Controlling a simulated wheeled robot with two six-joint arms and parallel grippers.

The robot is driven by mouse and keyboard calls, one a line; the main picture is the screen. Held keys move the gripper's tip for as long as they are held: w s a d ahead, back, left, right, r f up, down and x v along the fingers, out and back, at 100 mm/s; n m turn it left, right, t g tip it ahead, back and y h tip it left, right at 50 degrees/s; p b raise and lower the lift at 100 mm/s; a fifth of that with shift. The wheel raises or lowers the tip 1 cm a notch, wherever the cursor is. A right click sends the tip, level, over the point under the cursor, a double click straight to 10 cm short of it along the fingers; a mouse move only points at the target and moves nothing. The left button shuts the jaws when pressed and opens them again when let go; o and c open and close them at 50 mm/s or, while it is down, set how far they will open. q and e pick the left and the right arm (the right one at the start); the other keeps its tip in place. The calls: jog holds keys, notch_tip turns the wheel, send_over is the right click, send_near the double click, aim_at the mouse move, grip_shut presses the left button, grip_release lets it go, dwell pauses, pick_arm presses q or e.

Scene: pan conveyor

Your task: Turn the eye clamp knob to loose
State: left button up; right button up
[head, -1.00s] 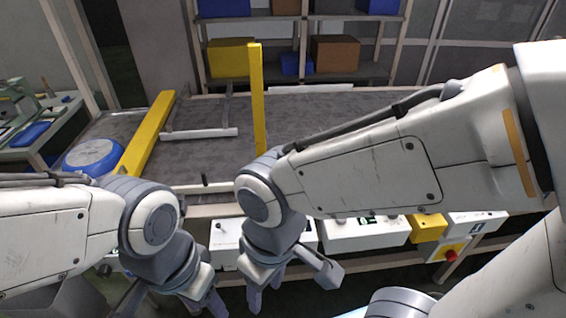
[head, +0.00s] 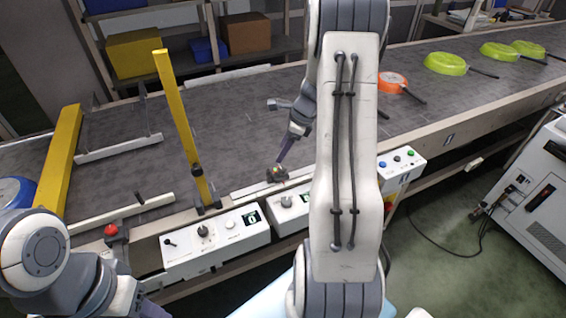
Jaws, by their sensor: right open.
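A small dark device (head: 277,175) with small coloured spots on it sits at the conveyor's near rail. It looks like the eye with its clamp; I cannot make out the knob or its setting. My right gripper (head: 281,160) points down just above this device, open. I cannot tell whether its fingers touch it, and my own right arm covers the area to the right. My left gripper (head: 142,304) is low at the left, partly cut off by the bottom edge, away from the device.
Two white control boxes (head: 248,239) with knobs and displays hang along the near side. A red button (head: 111,230) is at the left. A yellow post (head: 182,125) leans up left of the device. An orange pan (head: 392,82) and green pans (head: 446,64) lie on the belt (head: 225,120).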

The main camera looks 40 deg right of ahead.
aim_at(282, 170)
jog(key=s+d+f+m, duration=0.1)
jog(key=d+m, duration=0.1)
jog(key=d, duration=0.2)
jog(key=x, duration=1)
jog(key=shift+d+f, duration=0.15)
jog(key=shift+f, duration=0.1)
grip_shut()
